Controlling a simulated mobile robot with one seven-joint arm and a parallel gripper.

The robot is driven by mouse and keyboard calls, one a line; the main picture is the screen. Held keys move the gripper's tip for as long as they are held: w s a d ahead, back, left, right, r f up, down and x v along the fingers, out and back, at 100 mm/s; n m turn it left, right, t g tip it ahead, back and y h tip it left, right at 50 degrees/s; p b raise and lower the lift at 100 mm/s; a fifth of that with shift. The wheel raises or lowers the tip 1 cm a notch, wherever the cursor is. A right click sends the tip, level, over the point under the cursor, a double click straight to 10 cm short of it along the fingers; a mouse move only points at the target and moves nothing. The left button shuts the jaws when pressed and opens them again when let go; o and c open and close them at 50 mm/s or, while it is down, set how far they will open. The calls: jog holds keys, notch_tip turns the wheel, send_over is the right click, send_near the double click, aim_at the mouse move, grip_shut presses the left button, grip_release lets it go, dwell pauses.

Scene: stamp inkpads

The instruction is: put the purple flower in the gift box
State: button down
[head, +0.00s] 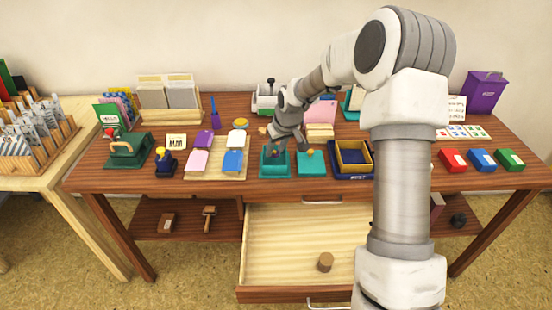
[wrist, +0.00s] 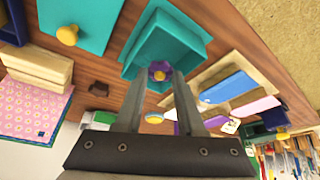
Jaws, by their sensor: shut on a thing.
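The gift box is an open teal box (head: 265,172) on the table's front middle. It also shows in the wrist view (wrist: 172,42), with its lid (wrist: 98,22) lying apart. The teal lid (head: 313,165) has a yellow knob and lies just right of the box in the head view. The small purple flower (wrist: 158,73) has a yellow centre and sits between my fingertips. My gripper (wrist: 157,80) is shut on it, with the tips over the box opening. In the head view my gripper (head: 277,149) is at the box, and the flower cannot be made out there.
A blue tray with a yellow inner box (head: 343,172) stands right of the lid. An open drawer (head: 290,240) juts out below the front edge, holding a wooden cylinder (head: 325,262).

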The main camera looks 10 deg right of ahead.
aim_at(277, 155)
jog(key=shift+f+b, duration=0.35)
jog(key=shift+f, duration=1.3)
jog(key=shift+f, duration=0.2)
jog(key=c, duration=0.9)
grip_release()
jog(key=shift+r, duration=0.1)
jog(key=shift+r, duration=0.25)
jog(key=p+v, duration=0.2)
jog(key=v, duration=0.9)
jog(key=shift+s+r+p, duration=0.15)
jog(key=shift+r+p, duration=0.2)
